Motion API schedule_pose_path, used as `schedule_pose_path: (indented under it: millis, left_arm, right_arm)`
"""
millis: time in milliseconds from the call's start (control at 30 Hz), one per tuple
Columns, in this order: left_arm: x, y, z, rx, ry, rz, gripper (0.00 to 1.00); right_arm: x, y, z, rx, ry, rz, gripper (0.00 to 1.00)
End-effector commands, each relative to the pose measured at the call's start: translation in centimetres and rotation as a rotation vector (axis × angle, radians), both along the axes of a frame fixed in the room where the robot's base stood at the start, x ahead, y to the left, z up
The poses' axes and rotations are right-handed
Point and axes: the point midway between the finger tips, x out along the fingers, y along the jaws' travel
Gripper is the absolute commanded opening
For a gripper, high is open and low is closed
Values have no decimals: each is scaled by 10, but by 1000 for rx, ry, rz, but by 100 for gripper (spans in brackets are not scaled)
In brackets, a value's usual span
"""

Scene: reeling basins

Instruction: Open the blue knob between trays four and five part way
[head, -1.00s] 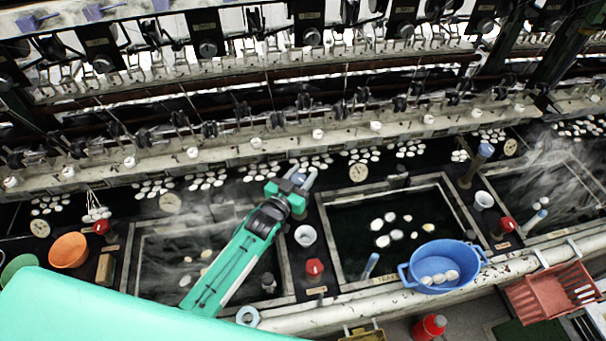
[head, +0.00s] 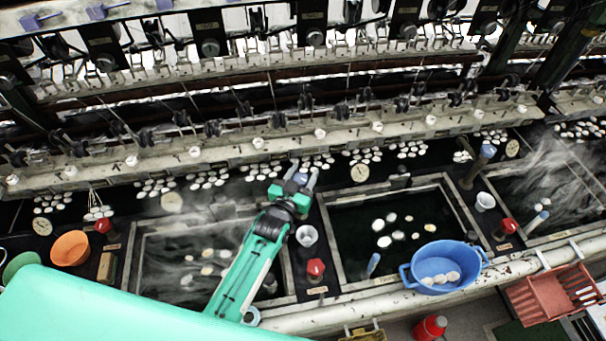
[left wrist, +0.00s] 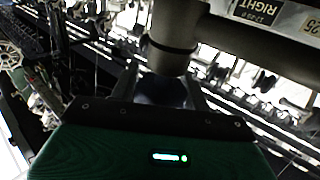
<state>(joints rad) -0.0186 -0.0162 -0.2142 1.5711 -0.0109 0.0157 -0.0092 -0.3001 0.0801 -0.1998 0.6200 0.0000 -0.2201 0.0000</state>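A blue knob (head: 301,179) sits at the back of the strip between two dark water trays. My left gripper (head: 304,173) reaches it from the front, with one finger on each side of it. In the left wrist view the knob (left wrist: 163,91) is a dark, shaded block between the two fingers, below a thick round post. The fingers seem to touch its sides, so the gripper looks shut on it. The knob's marking and exact angle are hidden. My right gripper is not in view.
A white cup (head: 307,236) and a red knob (head: 316,268) stand on the same strip. A blue basin (head: 407,276) with white cocoons is on the front right. Another blue knob (head: 487,151) tops a post. Steam rises over the left tray.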

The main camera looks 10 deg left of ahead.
Motion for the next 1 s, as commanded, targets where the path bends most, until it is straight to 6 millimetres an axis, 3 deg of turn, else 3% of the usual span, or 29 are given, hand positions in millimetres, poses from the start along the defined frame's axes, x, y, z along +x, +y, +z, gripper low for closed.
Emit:
schedule_pose_path:
  millis: [67, 467, 1000]
  left_arm:
    - [0, 0, 0, 0, 0, 0, 62]
    - [-7, 1, -2, 0, 2, 0, 62]
    - [-99, 22, -4, 0, 2, -1, 62]
  right_arm:
    - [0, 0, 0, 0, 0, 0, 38]
    - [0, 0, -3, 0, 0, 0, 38]
    - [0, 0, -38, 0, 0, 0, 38]
